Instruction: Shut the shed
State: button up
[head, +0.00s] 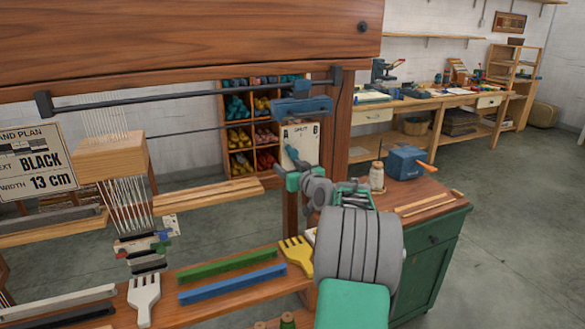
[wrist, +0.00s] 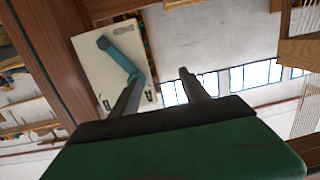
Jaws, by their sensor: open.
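A pale plate (head: 309,134) with lettering that seems to read "SHUT" is mounted by the loom's right post. A blue-teal lever (head: 291,153) is on it, partly hidden by my gripper (head: 293,174). In the wrist view the plate (wrist: 103,80) is at left, with the bent lever (wrist: 121,58) slanting down to the right. My gripper (wrist: 160,78) is open; the left finger overlaps the plate near the lever's lower end, and nothing shows between the fingers. I cannot tell whether they touch. Warp threads (head: 128,210) hang below a wooden block (head: 110,158) at left.
A wooden bench in front holds a green bar (head: 226,264), a blue bar (head: 232,284), a yellow comb (head: 296,254) and a white comb (head: 144,297). A green cabinet (head: 434,262) stands at right. A yarn rack (head: 252,125) is behind. Open floor lies to the right.

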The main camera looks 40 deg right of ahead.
aim_at(294, 155)
jog(key=s+d+t+h, duration=0.1)
jog(key=d, duration=0.4)
jog(key=shift+m, duration=0.3)
jog(key=x, duration=0.3)
jog(key=p+x, duration=0.1)
jog(key=x, duration=0.3)
jog(key=shift+w+r+p, duration=0.15)
jog(key=shift+r+p, duration=0.1)
jog(key=shift+p, duration=0.05)
jog(key=shift+a, duration=0.1)
grip_shut()
